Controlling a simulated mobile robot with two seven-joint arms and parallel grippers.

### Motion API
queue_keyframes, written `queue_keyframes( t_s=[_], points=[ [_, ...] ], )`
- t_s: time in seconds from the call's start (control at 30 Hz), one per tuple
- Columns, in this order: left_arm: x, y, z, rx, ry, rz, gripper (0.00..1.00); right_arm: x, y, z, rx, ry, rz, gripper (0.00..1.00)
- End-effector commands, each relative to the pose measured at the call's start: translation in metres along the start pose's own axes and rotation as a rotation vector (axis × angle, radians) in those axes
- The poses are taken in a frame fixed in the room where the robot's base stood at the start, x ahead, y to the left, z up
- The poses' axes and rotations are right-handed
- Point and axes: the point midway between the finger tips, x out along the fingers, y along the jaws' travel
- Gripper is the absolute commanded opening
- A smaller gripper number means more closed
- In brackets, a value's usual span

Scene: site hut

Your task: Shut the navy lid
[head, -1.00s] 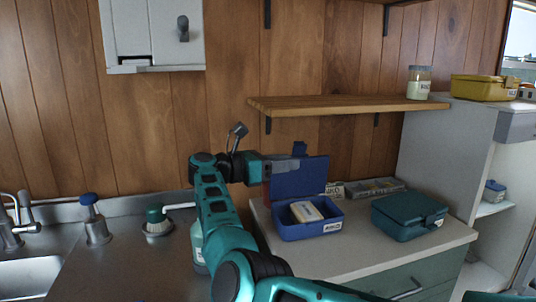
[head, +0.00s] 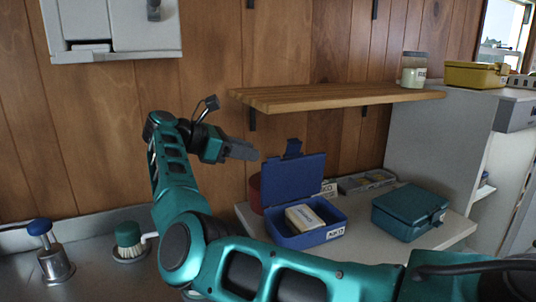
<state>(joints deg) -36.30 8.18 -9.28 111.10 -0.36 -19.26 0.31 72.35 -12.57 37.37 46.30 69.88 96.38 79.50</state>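The navy lid (head: 294,182) stands raised, roughly upright, at the back of its navy box (head: 290,241) on the counter, with its latch tab at the top. A pale carton (head: 305,218) lies inside the open box. My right gripper (head: 252,151) is up and to the left of the lid, in front of the wooden wall, apart from the lid in the picture. Its fingers are seen edge-on, so I cannot tell whether it is open or shut. My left gripper is out of view.
A closed teal box (head: 406,212) sits right of the navy box. A small tray (head: 366,182) and a reddish round item (head: 254,190) are behind. A wooden shelf (head: 330,96) overhangs.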

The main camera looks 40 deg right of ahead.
Motion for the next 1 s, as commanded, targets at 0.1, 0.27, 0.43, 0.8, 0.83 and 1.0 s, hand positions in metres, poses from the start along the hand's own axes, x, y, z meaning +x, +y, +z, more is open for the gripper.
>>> queue_keyframes(
  t_s=[0.1,0.27,0.43,0.8,0.83,1.0],
  points=[
    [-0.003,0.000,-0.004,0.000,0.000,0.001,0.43,0.026,0.000,0.002,-0.001,-0.001,-0.003,0.32],
    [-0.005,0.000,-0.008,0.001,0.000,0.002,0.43,0.051,0.000,0.002,-0.001,-0.002,-0.002,0.32],
    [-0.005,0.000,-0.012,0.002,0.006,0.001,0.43,0.066,0.000,0.001,-0.001,-0.001,0.000,0.32],
    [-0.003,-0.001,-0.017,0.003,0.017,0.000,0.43,0.069,0.000,0.000,-0.001,-0.001,0.001,0.29],
    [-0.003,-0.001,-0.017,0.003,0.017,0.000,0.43,0.069,0.000,0.000,-0.001,-0.001,0.001,0.26],
    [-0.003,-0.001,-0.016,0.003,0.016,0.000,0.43,0.069,0.000,0.001,-0.001,-0.001,0.001,0.10]
  ],
)
